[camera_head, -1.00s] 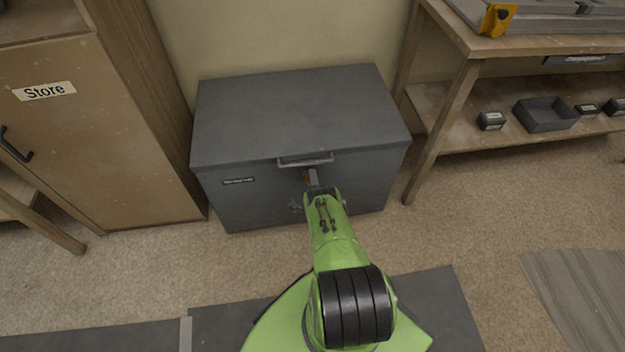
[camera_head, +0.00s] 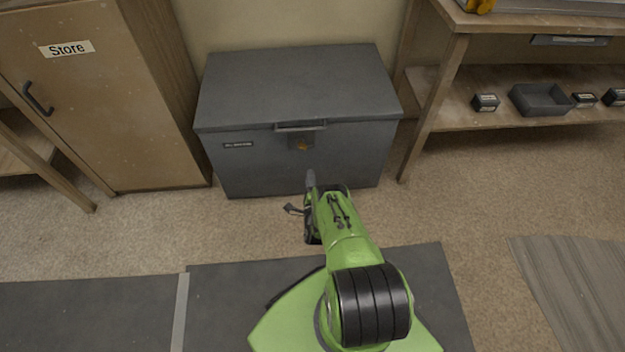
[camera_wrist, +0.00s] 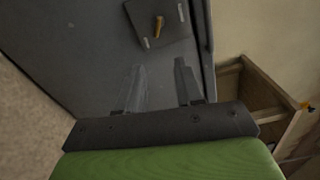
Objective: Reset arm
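My green arm reaches forward from the bottom of the head view, and my gripper (camera_head: 305,187) is in front of the grey chest, apart from it. In the wrist view my gripper (camera_wrist: 160,88) shows two fingers spread apart with nothing between them. The grey chest (camera_head: 235,165) stands against the wall with its lid (camera_head: 300,85) down. A lock plate with an orange-yellow key-like piece (camera_head: 302,145) is on its front under the handle (camera_head: 300,126). This piece also shows in the wrist view (camera_wrist: 158,25), beyond the fingertips.
A wooden cupboard marked "Store" (camera_head: 100,110) stands shut on the left. A wooden workbench (camera_head: 520,22) stands on the right, with a dark tray (camera_head: 541,110) and small boxes on its lower shelf. Carpet (camera_head: 250,225) is clear between the chest and the dark mat (camera_head: 230,300).

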